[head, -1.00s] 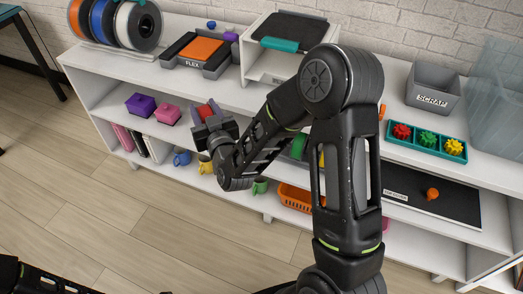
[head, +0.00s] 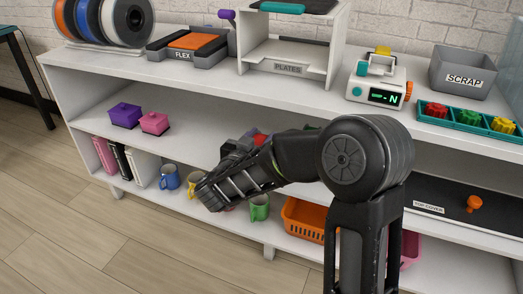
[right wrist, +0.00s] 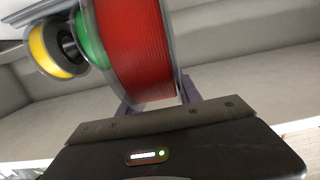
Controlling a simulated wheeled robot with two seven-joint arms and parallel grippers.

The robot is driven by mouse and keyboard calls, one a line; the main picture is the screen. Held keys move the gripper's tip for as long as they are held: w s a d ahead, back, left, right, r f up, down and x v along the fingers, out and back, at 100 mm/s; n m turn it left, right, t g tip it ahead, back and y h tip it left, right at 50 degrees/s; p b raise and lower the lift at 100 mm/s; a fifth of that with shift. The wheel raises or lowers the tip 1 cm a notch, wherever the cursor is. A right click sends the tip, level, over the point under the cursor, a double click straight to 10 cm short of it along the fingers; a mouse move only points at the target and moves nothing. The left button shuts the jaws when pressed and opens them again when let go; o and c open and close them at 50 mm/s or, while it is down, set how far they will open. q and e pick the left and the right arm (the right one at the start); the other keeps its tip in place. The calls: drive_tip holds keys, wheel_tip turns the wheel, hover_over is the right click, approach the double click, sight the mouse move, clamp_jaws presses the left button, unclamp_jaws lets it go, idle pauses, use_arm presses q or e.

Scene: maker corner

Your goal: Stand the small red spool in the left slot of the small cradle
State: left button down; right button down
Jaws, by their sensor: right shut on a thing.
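My right gripper (head: 248,143) is at the middle shelf, partly hidden behind my own forearm. It is shut on the small red spool (head: 261,138), of which only a small patch shows in the head view. In the right wrist view the red spool (right wrist: 145,50) fills the upper middle, just beyond the gripper body. A green spool (right wrist: 91,40) and a yellow spool (right wrist: 50,51) stand to its left, farther off. The small cradle cannot be made out, and its left slot is hidden. My left gripper is out of view.
A purple box (head: 125,115) and a pink box (head: 154,123) sit left on the middle shelf, with bare shelf between them and my gripper. Mugs and an orange basket (head: 304,220) are below. The printer-like white unit (head: 378,85) stands on top.

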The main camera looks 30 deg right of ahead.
drive_tip(key=shift+r, duration=0.1)
drive_tip(key=shift+w+d, duration=0.1)
idle(0.3)
drive_tip(key=shift+r+b+x, duration=0.2)
drive_tip(key=shift+b+x, duration=0.25)
drive_tip(key=shift+x, duration=1.65)
drive_tip(key=f+b+x, duration=0.2)
drive_tip(key=x, duration=0.7)
drive_tip(key=shift+w+d+b, duration=0.15)
drive_tip(key=shift+d+b, duration=0.1)
drive_tip(key=shift+b, duration=0.05)
drive_tip(key=shift+f, duration=0.1)
drive_tip(key=c, duration=0.7)
unclamp_jaws()
drive_tip(key=shift+c, duration=0.2)
